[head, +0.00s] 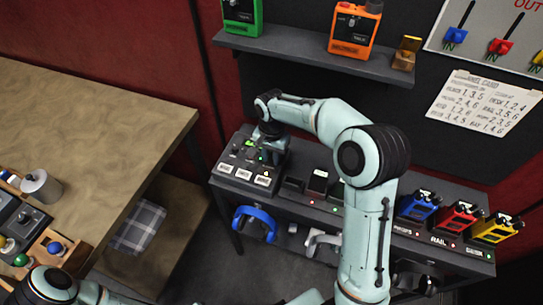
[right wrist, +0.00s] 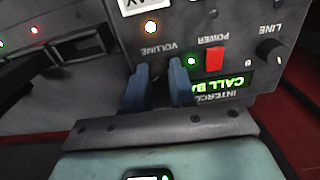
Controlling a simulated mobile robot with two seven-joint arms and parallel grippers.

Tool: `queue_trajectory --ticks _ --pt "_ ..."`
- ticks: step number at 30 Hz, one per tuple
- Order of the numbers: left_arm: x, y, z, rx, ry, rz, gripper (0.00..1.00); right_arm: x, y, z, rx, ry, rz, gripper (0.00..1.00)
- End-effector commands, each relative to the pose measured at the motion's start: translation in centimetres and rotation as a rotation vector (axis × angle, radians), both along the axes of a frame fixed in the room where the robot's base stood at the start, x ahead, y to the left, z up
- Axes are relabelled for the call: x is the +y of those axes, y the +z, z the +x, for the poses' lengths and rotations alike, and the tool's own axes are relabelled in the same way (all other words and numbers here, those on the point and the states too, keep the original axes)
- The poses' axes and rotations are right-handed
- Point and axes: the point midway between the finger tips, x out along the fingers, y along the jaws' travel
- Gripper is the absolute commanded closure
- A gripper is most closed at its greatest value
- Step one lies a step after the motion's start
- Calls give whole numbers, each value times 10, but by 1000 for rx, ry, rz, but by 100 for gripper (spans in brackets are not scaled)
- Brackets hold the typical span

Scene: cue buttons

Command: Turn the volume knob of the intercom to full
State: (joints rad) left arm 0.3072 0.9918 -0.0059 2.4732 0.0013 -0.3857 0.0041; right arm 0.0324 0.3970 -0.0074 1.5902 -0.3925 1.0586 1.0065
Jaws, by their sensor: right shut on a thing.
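The intercom (head: 238,159) is the dark panel at the left end of the long desk. In the right wrist view its face (right wrist: 235,25) appears upside down, with a VOLUME label, a red power switch (right wrist: 214,60), a lit green display (right wrist: 221,83) and a LINE knob (right wrist: 270,50). My right gripper (head: 268,152) is down at the panel. In the right wrist view its two blue-grey fingers (right wrist: 160,78) stand beside the VOLUME label, shut on the volume knob, which they mostly hide. The knob's pointer cannot be read. My left gripper is out of view.
Blue (head: 418,206), red (head: 459,217) and yellow (head: 496,229) devices stand on the desk's right part. A shelf (head: 300,55) above holds a green box (head: 243,15) and an orange box (head: 354,28). A blue headset (head: 255,219) hangs below the desk.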

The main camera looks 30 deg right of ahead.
Motion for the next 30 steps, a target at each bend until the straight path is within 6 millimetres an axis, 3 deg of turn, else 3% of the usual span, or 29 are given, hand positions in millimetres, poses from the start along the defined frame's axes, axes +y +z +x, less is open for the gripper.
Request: queue_trajectory --ticks 30 --pt "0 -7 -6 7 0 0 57 -1 2 1 -5 -895 0 100"
